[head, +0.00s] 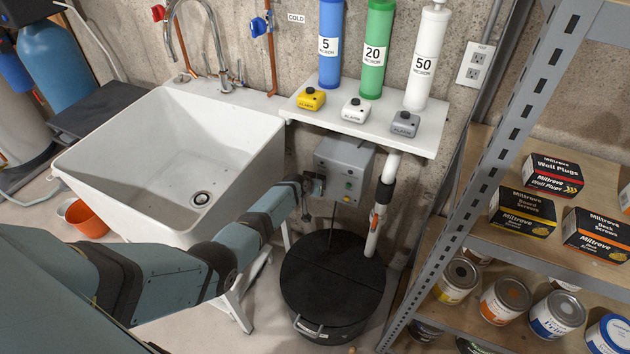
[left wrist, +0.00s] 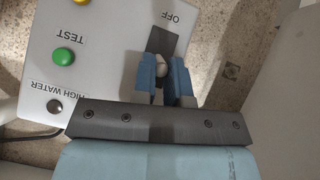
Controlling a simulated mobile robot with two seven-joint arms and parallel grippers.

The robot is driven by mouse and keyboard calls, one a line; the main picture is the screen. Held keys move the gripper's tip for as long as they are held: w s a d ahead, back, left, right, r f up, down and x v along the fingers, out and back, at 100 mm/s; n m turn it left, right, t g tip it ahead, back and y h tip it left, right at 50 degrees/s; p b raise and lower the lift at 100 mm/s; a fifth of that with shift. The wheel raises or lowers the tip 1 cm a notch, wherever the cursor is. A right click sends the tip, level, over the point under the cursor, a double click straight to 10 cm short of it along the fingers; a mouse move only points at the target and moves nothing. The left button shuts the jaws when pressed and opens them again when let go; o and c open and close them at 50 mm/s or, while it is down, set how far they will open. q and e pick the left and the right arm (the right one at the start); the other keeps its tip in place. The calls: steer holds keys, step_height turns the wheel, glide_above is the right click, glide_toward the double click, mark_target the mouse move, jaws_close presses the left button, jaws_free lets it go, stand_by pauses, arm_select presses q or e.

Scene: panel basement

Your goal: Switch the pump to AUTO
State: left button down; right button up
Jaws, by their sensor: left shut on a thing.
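The grey pump control box (head: 344,168) hangs on the wall under the white shelf, with small coloured lamps or buttons on its face. In the left wrist view its pale panel (left wrist: 100,70) appears upside down, with OFF, TEST and HIGH WATER labels. My left gripper (head: 312,184) is at the box's left side. In the left wrist view the blue fingers (left wrist: 163,72) are shut on the small switch lever (left wrist: 162,71), beside a dark plate near the OFF label. Any AUTO label is hidden or out of view. My right gripper is not in view.
A white sink (head: 190,150) stands left of the box. A black round sump lid (head: 332,285) is below it, with a white pipe (head: 378,210) at right. Three alarm units and filter cylinders stand on the shelf (head: 425,140) above. A metal rack (head: 500,150) blocks the right.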

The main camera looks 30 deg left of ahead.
arm_select(q)
steer(key=shift+r+g+p, duration=0.25)
steer(key=shift+g+p, duration=0.1)
steer(key=shift+g, duration=0.05)
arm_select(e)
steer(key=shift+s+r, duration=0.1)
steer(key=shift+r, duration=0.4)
arm_select(q)
steer(key=shift+w+g, duration=0.1)
steer(key=shift+g, duration=0.2)
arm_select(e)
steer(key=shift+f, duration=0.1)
arm_select(q)
steer(key=c, duration=1.2)
jaws_free()
steer(key=shift+o, duration=0.3)
steer(key=p+v, duration=0.5)
steer(key=v, duration=0.8)
steer(key=shift+s+r, duration=0.25)
steer(key=shift+r, duration=0.05)
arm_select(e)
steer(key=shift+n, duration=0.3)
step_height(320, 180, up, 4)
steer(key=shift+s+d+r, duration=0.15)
